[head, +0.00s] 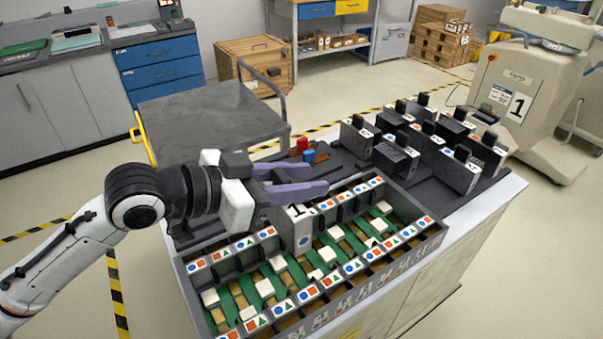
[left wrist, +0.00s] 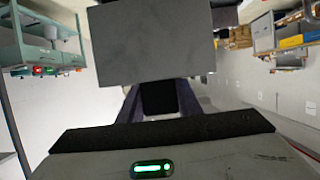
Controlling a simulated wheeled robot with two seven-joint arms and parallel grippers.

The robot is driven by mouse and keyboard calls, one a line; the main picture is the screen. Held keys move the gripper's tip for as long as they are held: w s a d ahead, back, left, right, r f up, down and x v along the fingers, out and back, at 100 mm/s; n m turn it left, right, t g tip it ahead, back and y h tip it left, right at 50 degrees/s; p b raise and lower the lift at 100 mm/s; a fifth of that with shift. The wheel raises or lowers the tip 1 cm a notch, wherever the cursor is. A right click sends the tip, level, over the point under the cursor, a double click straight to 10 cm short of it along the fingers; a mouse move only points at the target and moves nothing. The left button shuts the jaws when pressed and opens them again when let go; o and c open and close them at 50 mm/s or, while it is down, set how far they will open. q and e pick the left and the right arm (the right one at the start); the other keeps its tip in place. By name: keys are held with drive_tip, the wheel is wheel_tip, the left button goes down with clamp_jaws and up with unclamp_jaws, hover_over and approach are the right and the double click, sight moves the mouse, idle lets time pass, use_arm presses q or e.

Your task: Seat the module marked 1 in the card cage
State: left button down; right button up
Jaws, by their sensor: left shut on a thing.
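The module marked 1 (head: 293,222) is a grey block with a "1" and a blue circle on its face. My left gripper (head: 305,183), with purple fingers, reaches in from the left and is shut on this module. In the left wrist view the fingers (left wrist: 158,100) close around a black grip, with the grey module (left wrist: 155,45) beyond. The card cage (head: 436,236) is an open dark frame with green boards, white blocks and rows of shape labels. The module stands upright over the cage's middle; its lower end is partly hidden, so I cannot tell how deep it sits. My right gripper is out of view.
Several other modules with black handles (head: 458,171) stand on a dark rack at the cart's right. A red knob (head: 302,144) and a blue knob (head: 308,156) sit behind the cage. A grey covered cart (head: 215,115) stands behind the arm.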

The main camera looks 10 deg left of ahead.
use_arm(q)
drive_tip(key=shift+s+a+r, duration=0.1)
drive_tip(key=shift+r, duration=0.05)
wheel_tip(320, 180, down, 15)
drive_tip(key=b, duration=0.7)
drive_tip(key=shift+b, duration=0.4)
idle(0.9)
idle(0.7)
drive_tip(key=c, duration=1.2)
unclamp_jaws()
drive_tip(key=shift+f, duration=0.25)
